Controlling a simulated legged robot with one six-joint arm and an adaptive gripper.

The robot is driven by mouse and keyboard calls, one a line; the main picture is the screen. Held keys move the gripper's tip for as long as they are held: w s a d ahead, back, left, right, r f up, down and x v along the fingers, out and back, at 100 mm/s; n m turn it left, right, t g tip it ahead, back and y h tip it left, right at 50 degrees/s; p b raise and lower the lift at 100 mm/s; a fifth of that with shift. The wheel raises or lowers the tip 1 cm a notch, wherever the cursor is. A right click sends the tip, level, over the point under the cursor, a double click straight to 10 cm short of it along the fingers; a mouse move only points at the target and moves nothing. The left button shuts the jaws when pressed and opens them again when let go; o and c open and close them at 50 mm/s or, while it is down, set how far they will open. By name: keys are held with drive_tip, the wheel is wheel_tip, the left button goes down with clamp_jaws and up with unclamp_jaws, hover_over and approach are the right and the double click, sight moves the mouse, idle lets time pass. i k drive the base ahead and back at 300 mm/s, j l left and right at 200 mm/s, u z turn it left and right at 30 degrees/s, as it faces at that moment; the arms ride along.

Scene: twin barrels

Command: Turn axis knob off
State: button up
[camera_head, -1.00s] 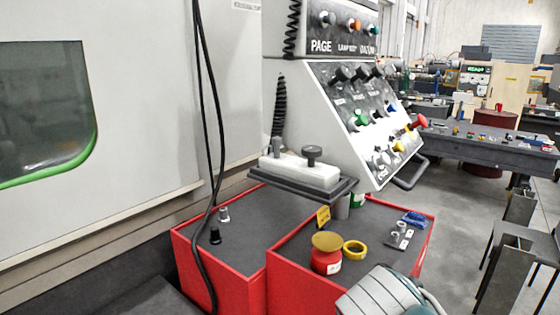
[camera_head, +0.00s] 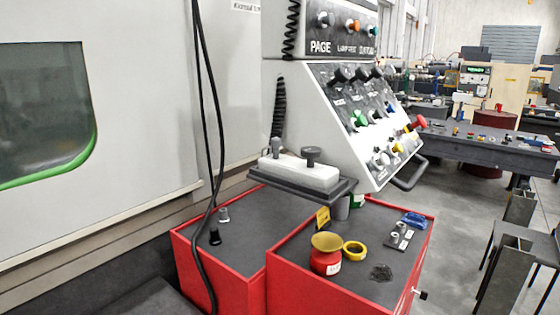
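The control panel (camera_head: 325,115) hangs at the upper middle, with a sloped face full of knobs and buttons. Black rotary knobs (camera_head: 343,75) sit in a row near the top of that face. I cannot tell which one is the axis knob or how it is set, as the labels are too small to read. A green knob (camera_head: 359,118), a yellow knob (camera_head: 397,149), a red mushroom button (camera_head: 416,123) and pale knobs (camera_head: 380,159) sit lower. My gripper is not in view.
A grey shelf with a white block (camera_head: 300,172) juts out below the panel. Red cabinets (camera_head: 285,285) stand under it, with a red pot (camera_head: 325,259), yellow tape (camera_head: 354,250) and small parts on top. Black cables (camera_head: 207,110) hang at left. Open floor (camera_head: 455,230) lies right.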

sight(275, 142)
drive_tip(key=i+l+u, duration=0.15)
drive_tip(key=l+u, duration=0.2)
drive_tip(key=l, duration=0.45)
drive_tip(key=i+l+u, duration=0.1)
drive_tip(key=l+u, duration=0.3)
drive_tip(key=l, duration=0.45)
